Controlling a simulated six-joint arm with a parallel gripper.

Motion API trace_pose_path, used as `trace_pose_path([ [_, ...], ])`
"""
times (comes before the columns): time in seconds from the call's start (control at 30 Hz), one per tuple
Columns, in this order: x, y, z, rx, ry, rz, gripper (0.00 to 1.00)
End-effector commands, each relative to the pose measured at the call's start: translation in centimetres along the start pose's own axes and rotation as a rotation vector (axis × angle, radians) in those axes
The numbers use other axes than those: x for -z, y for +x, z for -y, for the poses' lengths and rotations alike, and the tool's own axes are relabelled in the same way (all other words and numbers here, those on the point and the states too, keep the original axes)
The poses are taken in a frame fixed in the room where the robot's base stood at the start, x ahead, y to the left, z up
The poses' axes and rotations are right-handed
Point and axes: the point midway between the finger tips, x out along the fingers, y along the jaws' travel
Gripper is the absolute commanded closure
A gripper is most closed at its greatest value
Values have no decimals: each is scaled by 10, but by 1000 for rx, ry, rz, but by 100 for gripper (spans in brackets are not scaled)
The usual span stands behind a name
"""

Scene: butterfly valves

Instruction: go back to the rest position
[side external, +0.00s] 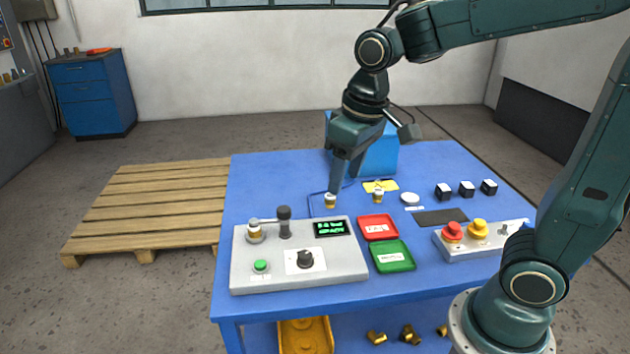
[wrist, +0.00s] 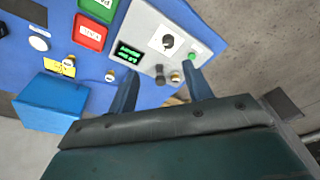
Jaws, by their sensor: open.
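My gripper (side external: 345,182) is open and hangs above the back part of the blue table, behind the grey control panel (side external: 300,276). In the wrist view its two fingers (wrist: 162,88) stand apart with nothing held between them. A small brass valve (side external: 330,201) stands on the table near the fingertips in the side view; I cannot tell the exact height gap. A second brass valve (side external: 378,196) stands to its right by a yellow label. Another brass piece (side external: 255,233) sits in the fixture on the panel, beside a dark-topped post (side external: 284,222).
A blue box (side external: 378,158) stands at the back of the table, partly behind my gripper. A red tray (side external: 377,227) and a green tray (side external: 393,256) lie right of the panel. Several black cubes (side external: 466,188) and a button box (side external: 470,240) are at the right.

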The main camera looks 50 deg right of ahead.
Motion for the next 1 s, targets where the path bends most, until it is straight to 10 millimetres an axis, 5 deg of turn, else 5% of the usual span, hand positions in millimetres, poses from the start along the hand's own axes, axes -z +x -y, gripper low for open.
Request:
trace_pose_path([
  [0.6,-95,-44,-14,-10,22,-235,50],
  [1.0,-122,-44,-16,-17,27,-301,50],
])
